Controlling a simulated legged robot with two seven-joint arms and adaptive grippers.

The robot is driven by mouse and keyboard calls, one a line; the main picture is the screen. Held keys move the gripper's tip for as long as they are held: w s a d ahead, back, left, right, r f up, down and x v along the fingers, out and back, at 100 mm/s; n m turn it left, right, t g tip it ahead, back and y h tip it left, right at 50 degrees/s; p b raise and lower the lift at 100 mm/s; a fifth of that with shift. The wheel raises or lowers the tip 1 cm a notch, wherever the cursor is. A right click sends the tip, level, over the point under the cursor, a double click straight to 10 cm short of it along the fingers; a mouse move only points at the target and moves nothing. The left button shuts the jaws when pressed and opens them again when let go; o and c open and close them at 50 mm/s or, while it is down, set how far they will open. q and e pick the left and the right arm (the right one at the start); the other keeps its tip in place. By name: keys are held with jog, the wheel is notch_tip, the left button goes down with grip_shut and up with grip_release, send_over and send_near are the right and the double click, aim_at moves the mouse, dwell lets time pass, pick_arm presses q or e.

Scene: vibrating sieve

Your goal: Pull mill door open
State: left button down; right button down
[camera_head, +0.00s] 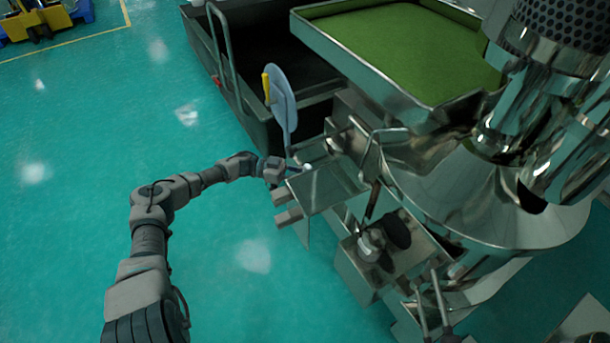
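The mill is a shiny steel machine (450,190) filling the right half of the view. A flat steel panel (325,187), which looks like its door, sticks out at the machine's left side. Two grey blocks, perhaps its hinges, sit on its lower left edge. My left arm reaches in from the lower left. My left gripper (290,170) is at the panel's upper left edge, next to a small light-coloured rod end (305,168). The fingers are small and partly hidden, so I cannot tell whether they grip it. My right gripper is not clearly visible.
A steel tray of green material (395,76) tops the machine. A dark cart with a rail (228,60) stands behind, and a grey disc with a yellow handle (281,98) stands by it. Steel boxes and rods (430,300) protrude below.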

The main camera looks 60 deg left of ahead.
pick_arm(q)
jog(key=shift+w+a+f, duration=0.1)
jog(key=shift+w+f, duration=0.05)
jog(key=c, duration=1.1)
grip_release()
jog(key=shift+a, duration=0.1)
jog(key=v, duration=1.2)
jog(key=shift+f, duration=0.1)
